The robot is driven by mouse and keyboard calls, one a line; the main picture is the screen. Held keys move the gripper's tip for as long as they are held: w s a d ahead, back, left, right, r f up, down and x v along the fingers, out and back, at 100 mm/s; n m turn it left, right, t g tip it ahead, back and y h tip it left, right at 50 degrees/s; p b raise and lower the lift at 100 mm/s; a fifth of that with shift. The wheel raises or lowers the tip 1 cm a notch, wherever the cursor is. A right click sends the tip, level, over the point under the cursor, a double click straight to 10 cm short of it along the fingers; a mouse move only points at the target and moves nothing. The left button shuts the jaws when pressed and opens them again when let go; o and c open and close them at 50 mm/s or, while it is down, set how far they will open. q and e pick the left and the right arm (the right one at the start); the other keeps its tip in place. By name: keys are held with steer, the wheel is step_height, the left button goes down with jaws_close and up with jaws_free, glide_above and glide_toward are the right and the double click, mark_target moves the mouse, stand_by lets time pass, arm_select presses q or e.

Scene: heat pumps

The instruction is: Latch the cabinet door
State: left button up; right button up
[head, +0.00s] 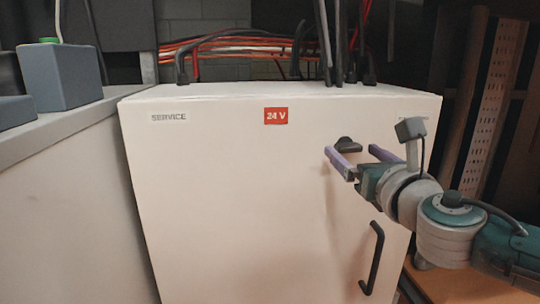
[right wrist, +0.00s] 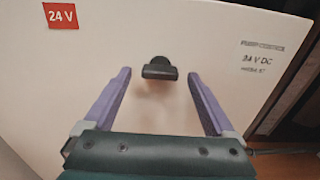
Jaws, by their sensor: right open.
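The cabinet door (head: 220,190) is a cream panel with a red 24 V label and a SERVICE label. It looks closed, though I cannot tell whether it is flush. A dark latch knob (head: 348,145) sits on its upper right part; in the right wrist view the latch (right wrist: 160,69) has a wide, roughly horizontal grip. A black bar handle (head: 373,258) is lower on the door. My right gripper (head: 350,152) is open, its purple fingers pointing at the door. In the right wrist view the latch lies between and beyond the fingertips, apart from both. My left gripper is out of view.
Orange, red and black cables (head: 235,45) run behind and into the cabinet top. A grey counter (head: 60,125) with a blue-grey box (head: 60,77) stands at the left. A perforated metal strip (head: 492,110) rises at the right. The door's left front is clear.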

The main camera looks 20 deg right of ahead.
steer(key=shift+w, duration=0.3)
steer(key=c, duration=1.4)
